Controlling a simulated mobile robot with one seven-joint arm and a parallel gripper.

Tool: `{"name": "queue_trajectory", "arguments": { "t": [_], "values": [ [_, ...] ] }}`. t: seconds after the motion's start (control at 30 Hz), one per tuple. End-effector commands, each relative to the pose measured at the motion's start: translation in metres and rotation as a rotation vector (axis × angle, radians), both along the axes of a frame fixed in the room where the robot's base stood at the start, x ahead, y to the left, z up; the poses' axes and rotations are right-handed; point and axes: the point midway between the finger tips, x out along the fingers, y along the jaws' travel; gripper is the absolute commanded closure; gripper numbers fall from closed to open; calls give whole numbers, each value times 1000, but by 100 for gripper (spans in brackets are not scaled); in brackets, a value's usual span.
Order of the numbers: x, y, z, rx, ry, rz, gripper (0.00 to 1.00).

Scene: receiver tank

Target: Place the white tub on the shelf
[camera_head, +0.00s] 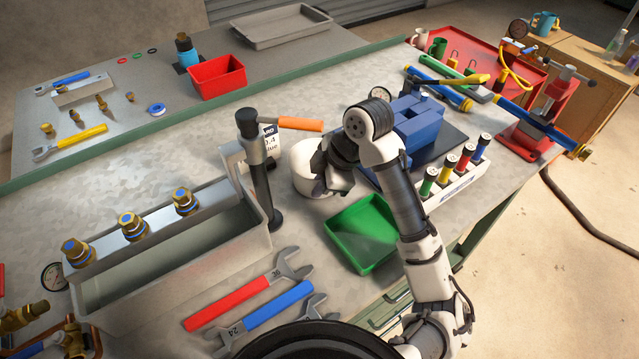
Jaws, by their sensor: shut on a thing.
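The white tub (303,166) is a smooth, pale rounded shape at the end of my arm, above the metal bench near the centre. My gripper (322,168) is at its right side, with dark parts against it, and is shut on it. My wrist hides part of the tub, and the fingertips are hard to make out. I cannot tell whether the tub touches the bench. The shelf appears to be the grey surface (110,145) with a green front edge at the back left.
A black post (257,165) with an orange lever and a label card stand just left of the tub. A green tray (362,235), blue blocks (415,125) and a rack of coloured cylinders (455,175) are close by. A red bin (217,78) and tools occupy parts of the grey surface.

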Motion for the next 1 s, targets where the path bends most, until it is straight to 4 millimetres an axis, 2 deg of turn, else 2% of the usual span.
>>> {"name": "queue_trajectory", "arguments": {
  "t": [0.1,0.13,0.2,0.3,0.67,0.77,1.0],
  "values": [
    [0,0,-3,0,0,0,100],
    [0,0,-2,0,0,0,92],
    [0,0,-1,0,0,0,83],
    [0,0,-1,0,0,0,73],
    [0,-2,3,-2,-1,-1,73],
    [-1,-7,15,-4,-3,-1,73],
    [-6,-25,58,-6,-4,-1,73]
  ]
}}
